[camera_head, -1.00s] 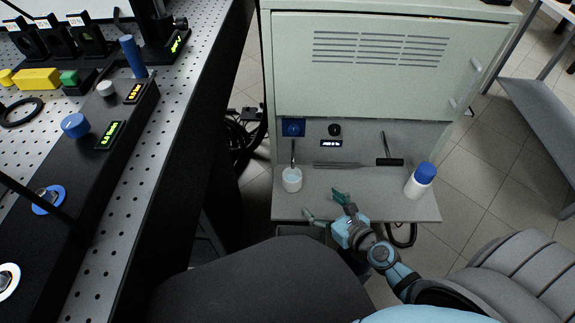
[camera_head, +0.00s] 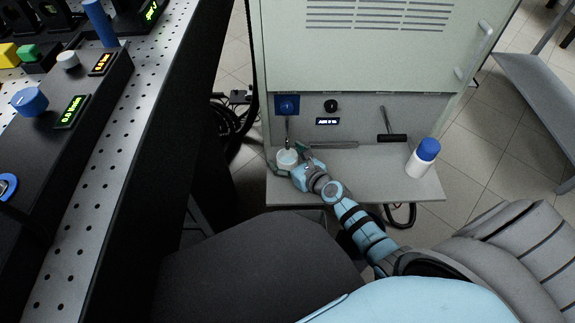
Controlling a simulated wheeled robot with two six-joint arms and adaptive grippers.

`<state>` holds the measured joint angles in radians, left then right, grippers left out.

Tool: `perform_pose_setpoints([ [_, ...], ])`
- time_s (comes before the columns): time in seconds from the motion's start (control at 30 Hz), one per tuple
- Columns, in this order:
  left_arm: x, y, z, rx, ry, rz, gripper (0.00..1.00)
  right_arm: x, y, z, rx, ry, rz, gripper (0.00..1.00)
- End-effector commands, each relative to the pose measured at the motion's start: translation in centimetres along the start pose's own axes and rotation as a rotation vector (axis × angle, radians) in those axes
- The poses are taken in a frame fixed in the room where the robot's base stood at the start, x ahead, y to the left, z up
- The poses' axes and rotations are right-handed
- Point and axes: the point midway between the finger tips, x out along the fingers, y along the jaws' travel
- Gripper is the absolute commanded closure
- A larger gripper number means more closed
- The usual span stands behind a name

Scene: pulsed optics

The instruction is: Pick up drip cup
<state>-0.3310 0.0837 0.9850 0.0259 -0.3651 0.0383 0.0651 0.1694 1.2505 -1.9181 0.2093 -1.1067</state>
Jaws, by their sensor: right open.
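The drip cup (camera_head: 287,157) is a small white cup. It stands upright on the cabinet's fold-out shelf, at the left, below a thin metal spout (camera_head: 287,128). My right gripper (camera_head: 286,161) reaches in from the lower right and is at the cup. Its dark green fingers are open, one on the near left side of the cup and one toward its far right side. I cannot tell whether they touch it. The palm hides part of the cup's right side. My left gripper is not in view.
A white bottle with a blue cap (camera_head: 423,158) stands on the right of the shelf (camera_head: 385,186). The optical bench (camera_head: 134,120) fills the left. The shelf's middle is clear.

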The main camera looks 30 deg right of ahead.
Motion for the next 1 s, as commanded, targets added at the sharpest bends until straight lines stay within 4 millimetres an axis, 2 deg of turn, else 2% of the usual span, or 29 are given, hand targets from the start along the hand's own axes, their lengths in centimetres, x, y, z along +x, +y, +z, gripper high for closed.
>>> perform_pose_setpoints([
  [0.17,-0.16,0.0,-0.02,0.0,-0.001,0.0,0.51,-0.04,0.02,0.16,0.0,0.0,0.001,0.26],
  [0.5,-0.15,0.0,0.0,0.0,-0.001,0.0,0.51,-0.07,0.04,0.14,0.0,0.0,0.001,0.8],
  [0.57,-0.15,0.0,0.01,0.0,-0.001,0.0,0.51,-0.07,0.04,0.15,0.0,0.0,0.001,0.86],
  [1.0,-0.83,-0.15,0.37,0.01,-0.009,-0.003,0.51,-0.42,-0.05,0.89,0.001,0.0,-0.001,0.87],
])
